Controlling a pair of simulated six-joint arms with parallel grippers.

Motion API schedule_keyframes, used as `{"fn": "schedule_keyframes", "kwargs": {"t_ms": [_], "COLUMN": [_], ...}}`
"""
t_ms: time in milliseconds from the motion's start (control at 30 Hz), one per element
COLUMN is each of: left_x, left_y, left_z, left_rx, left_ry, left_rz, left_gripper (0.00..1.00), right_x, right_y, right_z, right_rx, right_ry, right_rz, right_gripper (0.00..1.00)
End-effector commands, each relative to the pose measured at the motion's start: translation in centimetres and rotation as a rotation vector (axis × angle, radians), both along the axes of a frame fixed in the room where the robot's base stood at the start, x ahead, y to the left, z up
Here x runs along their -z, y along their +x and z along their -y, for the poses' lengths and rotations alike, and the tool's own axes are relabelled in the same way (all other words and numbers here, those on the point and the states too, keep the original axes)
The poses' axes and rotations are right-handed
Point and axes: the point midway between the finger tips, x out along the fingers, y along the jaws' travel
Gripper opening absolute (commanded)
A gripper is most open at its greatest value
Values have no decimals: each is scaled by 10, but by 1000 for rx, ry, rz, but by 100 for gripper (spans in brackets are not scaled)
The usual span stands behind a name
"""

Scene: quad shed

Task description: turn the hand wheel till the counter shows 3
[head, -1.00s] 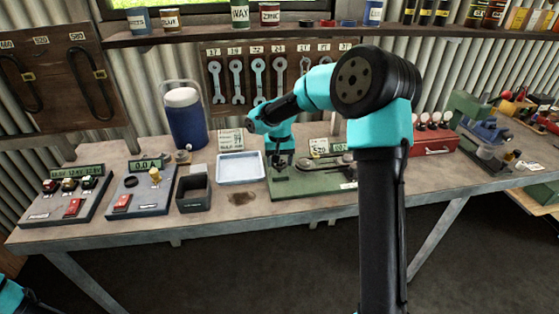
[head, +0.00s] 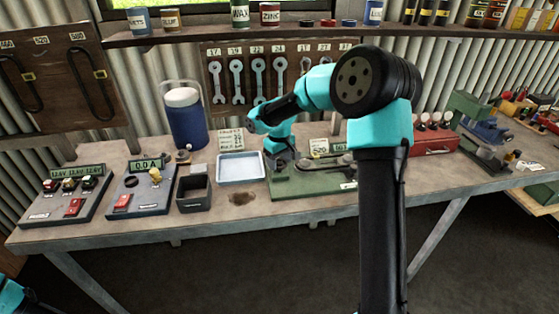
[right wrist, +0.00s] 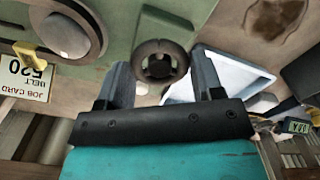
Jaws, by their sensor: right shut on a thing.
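The hand wheel (right wrist: 160,62) is a dark ring with a hub, on a green base plate (head: 300,187) on the bench. My right gripper (right wrist: 163,82) has one finger on each side of the wheel and is shut on it. In the head view my right gripper (head: 284,165) is at the left end of the green plate and hides the wheel. I cannot make out the counter or its number in either view. Of my left arm only a small part shows at the lower left; its gripper is out of view.
A pale tray (head: 240,181) stands just left of the green plate, with a dark box (head: 194,196) further left. A pulley (right wrist: 65,32) and a job card reading 520 (right wrist: 25,78) are close to the wheel. A red case (head: 435,142) stands to the right.

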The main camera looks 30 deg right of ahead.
Motion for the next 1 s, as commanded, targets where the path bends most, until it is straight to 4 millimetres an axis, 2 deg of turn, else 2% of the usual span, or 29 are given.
{"fn": "schedule_keyframes", "kwargs": {"t_ms": [300,333,600,867,1000], "left_x": [0,0,0,0,0], "left_y": [0,0,0,0,0], "left_z": [0,0,0,0,0], "left_rx": [0,0,0,0,0], "left_ry": [0,0,0,0,0], "left_rz": [0,0,0,0,0], "left_gripper": [43,43,43,43,43], "right_x": [-1,-1,0,-1,-8], "right_y": [0,0,0,0,0], "right_z": [0,0,0,0,0], "right_rx": [-1,-1,-1,-1,-1], "right_ry": [0,0,0,0,-1], "right_rz": [1,1,1,1,1], "right_gripper": [37,62,86,86,86]}}
